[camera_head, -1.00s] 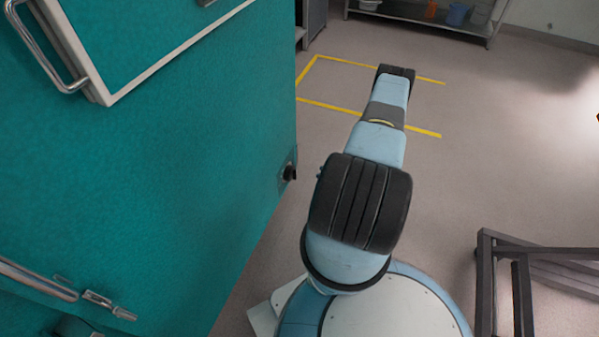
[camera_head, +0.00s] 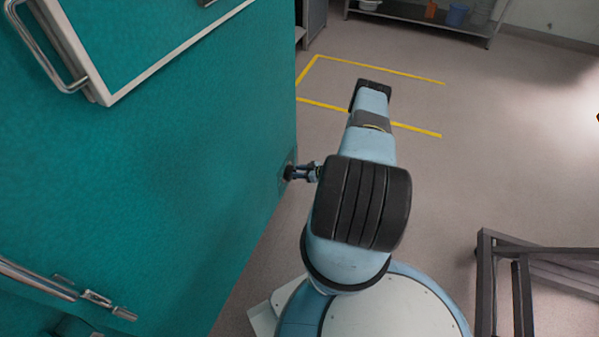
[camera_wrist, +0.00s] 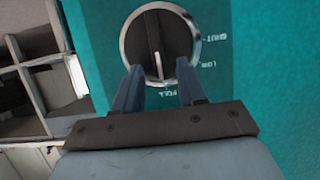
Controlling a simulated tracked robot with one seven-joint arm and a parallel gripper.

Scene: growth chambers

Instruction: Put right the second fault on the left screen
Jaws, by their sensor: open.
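A round black knob (camera_wrist: 157,40) with a silver ring and a raised grip bar is set in the teal cabinet side. The bar stands about vertical in the wrist view. Upside-down lettering surrounds it; one word looks like "LOW", the rest is hard to read. My gripper (camera_wrist: 160,70) is open, one fingertip on each side of the bar's lower end; I cannot tell whether they touch it. In the head view my gripper (camera_head: 297,172) reaches left to the knob at the cabinet's edge. No screen shows in either view.
The teal cabinet (camera_head: 170,170) fills the left, with metal handles and latches. A dark metal frame (camera_head: 520,265) stands at the lower right. Yellow lines (camera_head: 380,70) mark the floor. A shelf (camera_head: 420,15) stands at the back.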

